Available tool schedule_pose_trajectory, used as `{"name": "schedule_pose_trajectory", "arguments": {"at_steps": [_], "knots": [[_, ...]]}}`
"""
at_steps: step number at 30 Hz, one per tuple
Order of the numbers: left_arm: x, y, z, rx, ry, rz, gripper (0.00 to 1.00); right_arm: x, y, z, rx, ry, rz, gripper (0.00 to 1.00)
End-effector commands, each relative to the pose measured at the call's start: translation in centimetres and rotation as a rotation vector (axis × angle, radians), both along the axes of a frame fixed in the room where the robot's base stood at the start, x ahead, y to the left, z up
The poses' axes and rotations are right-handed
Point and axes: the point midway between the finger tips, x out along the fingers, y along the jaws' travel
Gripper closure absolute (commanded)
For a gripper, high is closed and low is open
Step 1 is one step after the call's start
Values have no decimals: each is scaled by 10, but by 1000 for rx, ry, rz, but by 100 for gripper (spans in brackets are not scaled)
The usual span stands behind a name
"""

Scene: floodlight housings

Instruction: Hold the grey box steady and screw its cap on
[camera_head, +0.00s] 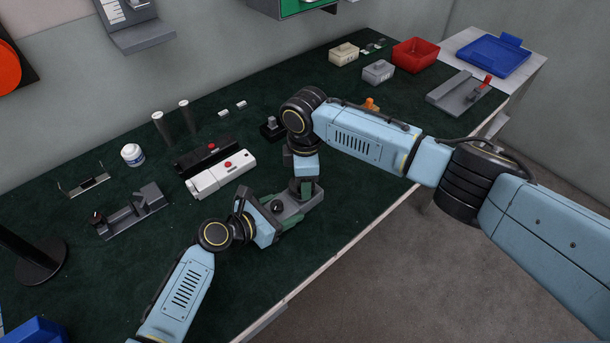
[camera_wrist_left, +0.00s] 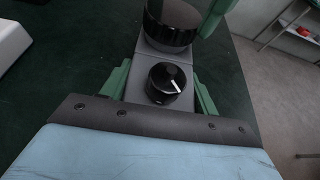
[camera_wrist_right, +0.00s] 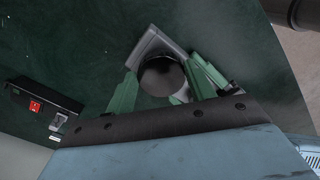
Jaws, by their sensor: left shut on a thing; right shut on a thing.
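The grey box (camera_head: 292,208) lies on the dark green table mat near its front edge. In the left wrist view the box (camera_wrist_left: 147,66) carries a small black knob (camera_wrist_left: 166,82) with a white line. My left gripper (camera_head: 279,211) is shut on the box, with one green finger on each side. My right gripper (camera_head: 305,188) is above the other end of the box and shut on the round black cap (camera_wrist_right: 160,77). The ribbed cap also shows in the left wrist view (camera_wrist_left: 170,28), over the box's far end. I cannot tell whether it is seated. The right gripper hides it in the head view.
A white unit (camera_head: 220,176) and a black unit (camera_head: 207,156), each with a red button, lie behind the box. A grey fixture (camera_head: 131,212) and a white jar (camera_head: 132,154) are to the left. A red bin (camera_head: 416,54) stands at the back right.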

Motion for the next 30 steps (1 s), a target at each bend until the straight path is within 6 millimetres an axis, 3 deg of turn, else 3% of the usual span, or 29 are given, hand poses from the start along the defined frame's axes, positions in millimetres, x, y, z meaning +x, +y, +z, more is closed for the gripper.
{"name": "schedule_pose_trajectory", "arguments": {"at_steps": [8,9,14,30], "knots": [[0,0,0,1,1,0,81,0,0,-6,0,1,0,68],[0,0,0,1,1,0,100,0,0,-7,0,1,-1,68],[0,0,0,1,1,0,100,-1,1,-6,1,1,-67,68],[0,1,0,1,0,1,100,-8,7,-7,4,5,-1139,68]]}}
